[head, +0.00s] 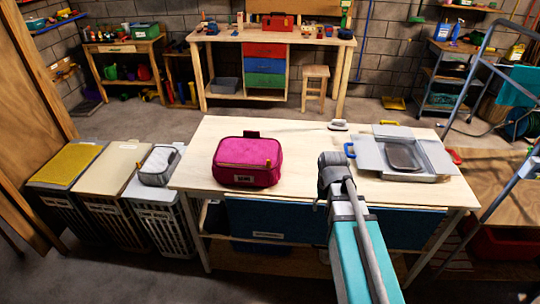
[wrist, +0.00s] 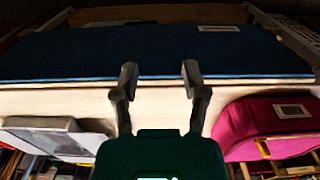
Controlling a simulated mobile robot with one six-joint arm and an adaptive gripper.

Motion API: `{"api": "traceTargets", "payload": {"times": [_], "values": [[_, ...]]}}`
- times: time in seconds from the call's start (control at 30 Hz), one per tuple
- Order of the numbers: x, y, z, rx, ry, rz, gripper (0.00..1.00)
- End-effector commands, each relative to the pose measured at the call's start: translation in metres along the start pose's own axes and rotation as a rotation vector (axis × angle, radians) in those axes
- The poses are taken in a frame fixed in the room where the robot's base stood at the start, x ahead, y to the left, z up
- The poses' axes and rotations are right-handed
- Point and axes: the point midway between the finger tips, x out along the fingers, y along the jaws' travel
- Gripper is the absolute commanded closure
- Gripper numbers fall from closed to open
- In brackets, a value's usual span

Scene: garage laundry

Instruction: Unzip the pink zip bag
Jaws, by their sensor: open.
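The pink zip bag (head: 246,160) stands on the left half of the pale wooden table (head: 300,135). A small yellow tab (head: 268,163) shows on its right front side, and a white label is on its front. In the wrist view the bag (wrist: 265,128) is at the lower right, with a yellow tab (wrist: 263,149). My gripper (wrist: 160,78) is open and empty, apart from the bag, with the table's front edge and blue panel beyond its fingers. In the head view my arm reaches to the table's front edge right of the bag; the fingers cannot be made out.
A grey tray-like case (head: 400,155) with blue, yellow and red handles lies on the table's right. A small grey-white object (head: 338,125) is near the back edge. Bins (head: 110,170) stand left; a ladder (head: 480,130) stands right. The tabletop between bag and case is mostly clear.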

Motion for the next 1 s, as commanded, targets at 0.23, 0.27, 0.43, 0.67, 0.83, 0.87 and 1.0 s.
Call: {"api": "traceTargets", "payload": {"times": [0.23,0.27,0.43,0.67,0.83,0.87,1.0], "values": [[-0.059,-0.053,-0.075,0.004,0.000,0.000,0.43],[-0.064,-0.059,-0.083,0.006,0.000,0.000,0.43],[-0.097,-0.101,-0.126,0.012,0.000,0.000,0.43],[-0.134,-0.157,-0.172,0.021,0.000,0.000,0.43],[-0.149,-0.183,-0.190,0.026,0.000,0.000,0.43],[-0.150,-0.186,-0.192,0.026,0.000,0.000,0.43],[-0.152,-0.193,-0.196,0.028,0.000,0.000,0.43]]}}
